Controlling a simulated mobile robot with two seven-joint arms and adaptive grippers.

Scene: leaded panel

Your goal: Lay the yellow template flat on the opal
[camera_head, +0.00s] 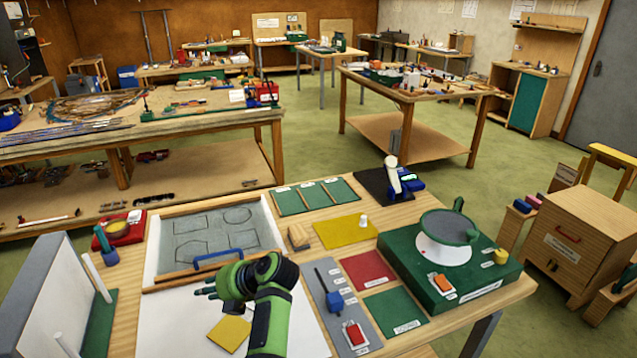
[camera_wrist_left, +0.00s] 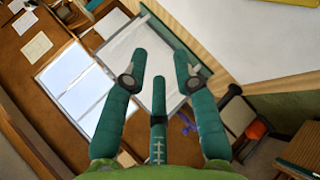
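A yellow square, which looks like the yellow template (camera_head: 230,333), lies on the large white sheet (camera_head: 172,325) at the front of the bench in the head view. I take this sheet for the opal. The template looks flat and turned at an angle to the sheet's edges. My left gripper (camera_head: 205,291) is above the sheet, behind the template, with its fingers pointing left. In the left wrist view its fingers (camera_wrist_left: 158,68) are spread with nothing between them. The template does not show clearly there. My right gripper is not in view.
A framed grey board with drawn outlines (camera_head: 215,235) and a blue handle (camera_head: 218,259) is behind the gripper. A grey tool mat (camera_head: 331,298) lies to the right, with a green grinder base (camera_head: 470,290) beyond. A grey upright panel (camera_head: 50,300) stands left.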

